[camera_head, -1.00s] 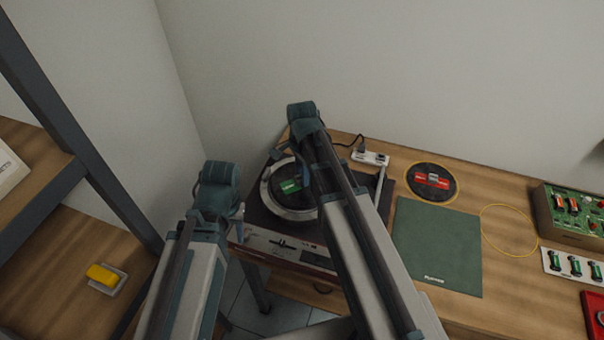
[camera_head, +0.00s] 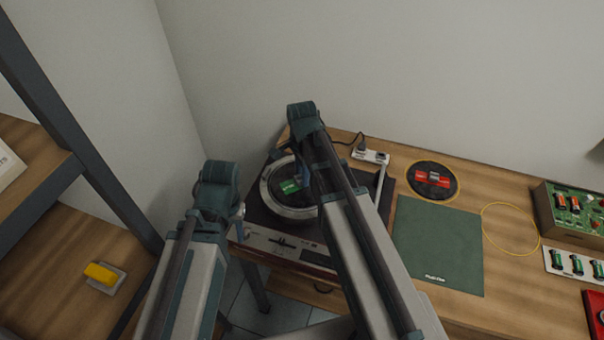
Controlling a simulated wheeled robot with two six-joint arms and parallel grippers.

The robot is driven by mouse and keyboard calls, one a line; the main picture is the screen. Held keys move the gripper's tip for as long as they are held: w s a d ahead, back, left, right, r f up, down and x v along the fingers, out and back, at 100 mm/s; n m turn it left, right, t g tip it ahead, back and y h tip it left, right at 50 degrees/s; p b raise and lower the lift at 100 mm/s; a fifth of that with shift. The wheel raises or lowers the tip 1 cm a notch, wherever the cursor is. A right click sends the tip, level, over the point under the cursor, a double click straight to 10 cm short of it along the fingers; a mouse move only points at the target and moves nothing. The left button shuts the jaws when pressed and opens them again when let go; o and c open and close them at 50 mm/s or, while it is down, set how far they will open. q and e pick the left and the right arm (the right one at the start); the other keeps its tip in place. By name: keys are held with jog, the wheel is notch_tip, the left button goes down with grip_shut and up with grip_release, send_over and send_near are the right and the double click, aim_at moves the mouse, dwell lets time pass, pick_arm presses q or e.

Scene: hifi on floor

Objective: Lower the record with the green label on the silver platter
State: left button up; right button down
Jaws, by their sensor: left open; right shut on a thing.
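The record with the green label (camera_head: 287,201) is black and shows inside the silver platter (camera_head: 264,195) of the turntable. My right arm hides its right side. I cannot tell whether it touches the platter or hovers just above it. My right gripper (camera_head: 304,184) reaches down at the record's right side and is shut on it; the fingertips are mostly hidden by my arm. My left gripper (camera_head: 240,212) is open and empty, left of the turntable's front left corner, apart from the record.
The tonearm (camera_head: 382,180) lies right of the platter. A red-label record (camera_head: 432,195) lies in a yellow ring behind a green mat (camera_head: 436,240). Another yellow ring (camera_head: 510,229) is empty. A circuit box (camera_head: 575,214) stands at the right. A yellow block (camera_head: 101,272) sits on the left shelf.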

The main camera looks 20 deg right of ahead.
jog(key=shift+c, duration=2.1)
grip_release()
jog(key=shift+r, duration=0.1)
notch_tip(320, 180, up, 14)
jog(key=p, duration=1.4)
notch_tip(320, 180, up, 6)
jog(key=p, duration=0.6)
jog(key=shift+f, duration=0.2)
jog(key=s+a+f+n+h+b, duration=0.1)
jog(key=s+a+f+n+b, duration=1)
jog(key=n, duration=0.8)
jog(key=s+f+b, duration=0.2)
jog(key=s, duration=0.1)
jog(key=shift+s+f+n+b, duration=0.15)
jog(key=shift+s+n+b, duration=0.05)
jog(key=shift+n+b, duration=0.1)
